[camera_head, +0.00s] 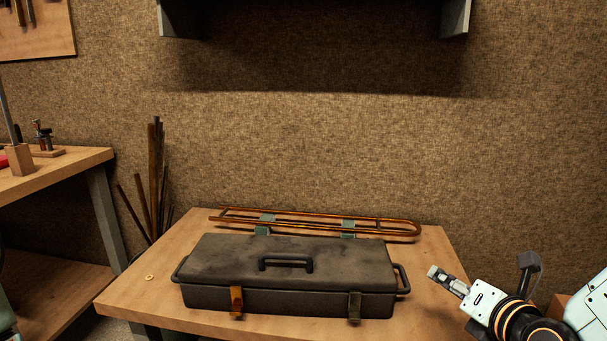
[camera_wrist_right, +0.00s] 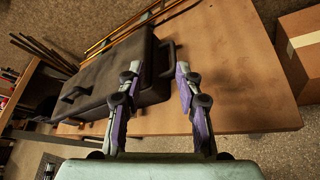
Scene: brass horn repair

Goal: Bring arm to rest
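My right gripper (camera_head: 447,280) is at the right edge of the table, beside the right end of a dark closed case (camera_head: 215,257). In the right wrist view its two fingers (camera_wrist_right: 158,70) stand apart with nothing held between them. The case's right side handle shows just beyond the fingertips in that view; I cannot tell whether they touch it. My left gripper is not in view.
The wooden table (camera_head: 440,250) also carries a long brass slide (camera_head: 320,217) on green supports behind the case and a small ring (camera_head: 149,278). A cardboard box (camera_wrist_right: 301,48) stands on the floor beyond the table. Rods (camera_head: 155,180) lean at the wall.

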